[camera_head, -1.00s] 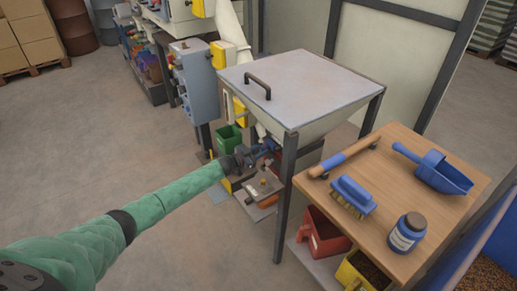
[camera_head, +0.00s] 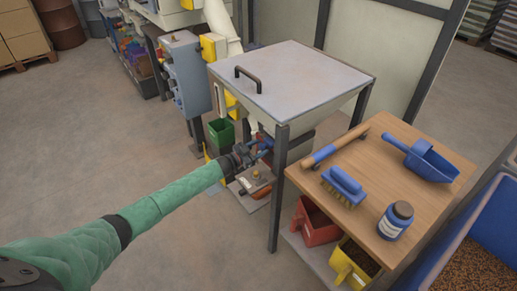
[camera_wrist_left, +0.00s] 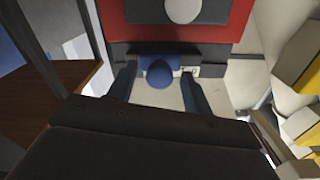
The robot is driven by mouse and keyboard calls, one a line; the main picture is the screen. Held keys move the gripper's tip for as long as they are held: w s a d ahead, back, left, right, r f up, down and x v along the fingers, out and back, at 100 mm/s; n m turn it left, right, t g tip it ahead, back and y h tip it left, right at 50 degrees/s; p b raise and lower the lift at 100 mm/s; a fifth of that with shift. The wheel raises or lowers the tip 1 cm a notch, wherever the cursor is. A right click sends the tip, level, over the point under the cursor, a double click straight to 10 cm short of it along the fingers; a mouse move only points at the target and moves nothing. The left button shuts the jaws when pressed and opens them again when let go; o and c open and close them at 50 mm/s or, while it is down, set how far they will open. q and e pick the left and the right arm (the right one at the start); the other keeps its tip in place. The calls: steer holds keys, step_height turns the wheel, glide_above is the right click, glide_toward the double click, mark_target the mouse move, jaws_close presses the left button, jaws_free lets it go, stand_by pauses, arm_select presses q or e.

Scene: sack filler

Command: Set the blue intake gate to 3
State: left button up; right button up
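A blue knob (camera_wrist_left: 160,74), seemingly the blue intake gate's handle, shows in the left wrist view against a pale surface with a blue strip behind it. It sits between the two fingers of my left gripper (camera_wrist_left: 159,88), with gaps on both sides, so the gripper is open around it and not closed on it. Small marks (camera_wrist_left: 189,71) beside the knob are too small to read. In the head view my left gripper (camera_head: 262,149) reaches under the hopper (camera_head: 290,80), beside its front leg, where the gate is mostly hidden. My right gripper is in neither view.
A hopper leg (camera_head: 278,190) stands just right of my left gripper. A wooden table (camera_head: 400,165) at right holds a brush, scoop, jar and roller-like tool. Red (camera_head: 318,225) and yellow (camera_head: 354,265) bins sit below. A grey control box (camera_head: 185,80) stands behind. Floor at left is clear.

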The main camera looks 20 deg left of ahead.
arm_select(q)
steer(key=v, duration=0.7)
steer(key=shift+s+a+b, duration=0.25)
steer(key=shift+s+b, duration=0.1)
steer(key=shift+b, duration=0.1)
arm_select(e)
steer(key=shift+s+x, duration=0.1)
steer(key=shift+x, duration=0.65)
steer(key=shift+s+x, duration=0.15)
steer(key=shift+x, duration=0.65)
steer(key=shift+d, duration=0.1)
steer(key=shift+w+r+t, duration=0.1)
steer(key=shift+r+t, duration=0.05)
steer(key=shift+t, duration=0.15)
arm_select(q)
steer(key=shift+a, duration=0.1)
